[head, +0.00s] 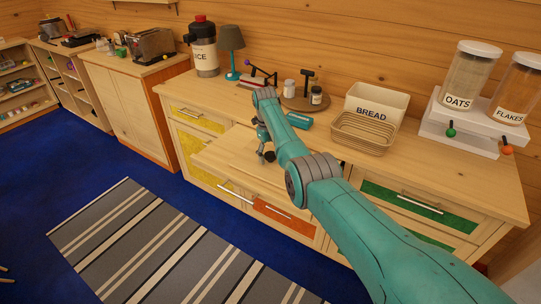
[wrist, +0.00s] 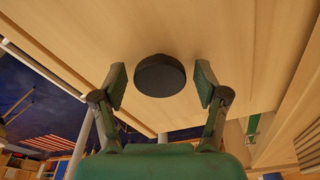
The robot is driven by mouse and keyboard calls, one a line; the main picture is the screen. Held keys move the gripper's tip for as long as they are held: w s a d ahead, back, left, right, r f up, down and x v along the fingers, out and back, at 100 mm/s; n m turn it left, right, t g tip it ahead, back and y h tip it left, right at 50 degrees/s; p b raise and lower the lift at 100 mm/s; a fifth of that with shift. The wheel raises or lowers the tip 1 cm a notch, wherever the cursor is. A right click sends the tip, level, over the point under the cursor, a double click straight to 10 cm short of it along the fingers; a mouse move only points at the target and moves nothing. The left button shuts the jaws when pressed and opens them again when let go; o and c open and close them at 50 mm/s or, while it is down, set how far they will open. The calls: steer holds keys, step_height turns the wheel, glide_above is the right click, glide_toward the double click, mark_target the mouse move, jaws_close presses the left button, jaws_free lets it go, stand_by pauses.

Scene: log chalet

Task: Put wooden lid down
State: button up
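The wooden lid (head: 228,158) is a pale flat panel at the cabinet's front, jutting out past the counter edge in the head view. It fills much of the wrist view (wrist: 225,50) and has a round black knob (wrist: 160,75). My gripper (wrist: 160,84) is open, with one finger on each side of the knob and a small gap to both. In the head view my gripper (head: 265,145) is over the panel and my arm hides its right part. I cannot tell what supports the panel underneath.
The counter (head: 470,185) holds a bread bin (head: 377,102), a wicker basket (head: 362,132), a teal object (head: 299,120), a round wooden tray (head: 303,103) and a rice jar (head: 203,55). A striped rug (head: 150,245) lies on the blue floor. The counter's right front is bare.

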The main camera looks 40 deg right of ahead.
step_height(320, 180, up, 12)
steer(key=w, duration=0.2)
stand_by(0.6)
steer(key=shift+s, duration=0.1)
stand_by(0.3)
